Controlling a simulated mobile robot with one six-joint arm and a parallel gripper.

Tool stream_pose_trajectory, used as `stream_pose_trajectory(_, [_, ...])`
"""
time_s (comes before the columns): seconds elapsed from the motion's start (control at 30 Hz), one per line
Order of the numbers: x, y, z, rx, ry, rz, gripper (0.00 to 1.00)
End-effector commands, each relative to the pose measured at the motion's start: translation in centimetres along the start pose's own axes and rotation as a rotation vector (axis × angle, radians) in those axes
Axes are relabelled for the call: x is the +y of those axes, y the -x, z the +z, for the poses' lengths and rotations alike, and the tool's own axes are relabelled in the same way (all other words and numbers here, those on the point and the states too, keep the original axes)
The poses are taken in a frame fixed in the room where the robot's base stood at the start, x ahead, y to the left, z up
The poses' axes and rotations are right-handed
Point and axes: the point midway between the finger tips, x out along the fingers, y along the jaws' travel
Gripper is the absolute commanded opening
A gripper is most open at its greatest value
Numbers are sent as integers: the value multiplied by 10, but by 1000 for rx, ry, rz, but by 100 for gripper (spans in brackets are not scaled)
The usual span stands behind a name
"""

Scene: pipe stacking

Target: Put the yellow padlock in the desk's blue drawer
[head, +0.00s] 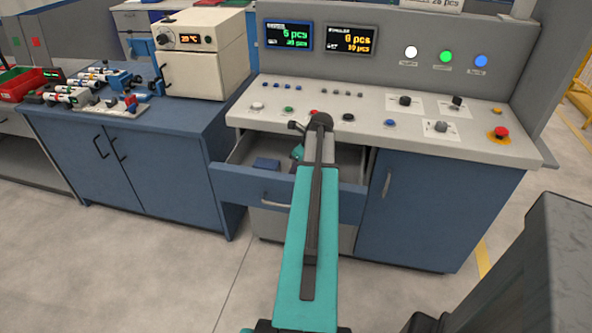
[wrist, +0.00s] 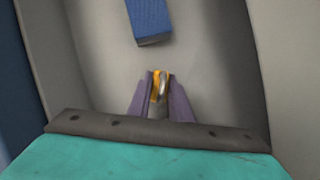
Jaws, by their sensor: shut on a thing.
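The blue drawer (head: 232,184) of the desk is pulled open below the control panel. My arm reaches over its front in the head view and hides part of the inside. In the wrist view my gripper (wrist: 159,80) points down into the grey drawer interior (wrist: 96,50). Its purple fingers are shut on the yellow padlock (wrist: 156,86), which shows as a small yellow and metallic piece between the tips. Most of the padlock is hidden. I cannot tell whether it touches the drawer floor.
A blue block (wrist: 149,20) lies in the drawer, apart from the fingers; it also shows in the head view (head: 266,164). The control desk (head: 425,140) with buttons overhangs the drawer. A blue cabinet (head: 110,165) bearing a beige oven (head: 203,60) stands at left.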

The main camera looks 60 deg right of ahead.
Motion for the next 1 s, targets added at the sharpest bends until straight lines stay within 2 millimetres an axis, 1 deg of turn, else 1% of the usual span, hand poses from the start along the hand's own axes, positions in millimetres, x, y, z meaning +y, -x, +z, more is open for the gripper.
stream_pose_trajectory(0.1, [0, -4, -1, -1, 0, -1, 0])
stream_pose_trajectory(0.57, [0, -7, -3, -1, 0, -1, 0])
stream_pose_trajectory(0.6, [0, -7, -3, -1, 0, -1, 25])
stream_pose_trajectory(0.67, [0, -7, -3, -1, 0, -1, 35])
stream_pose_trajectory(0.7, [0, -7, -3, -1, 0, -1, 37])
stream_pose_trajectory(1.0, [0, -6, -3, -1, 0, -1, 37])
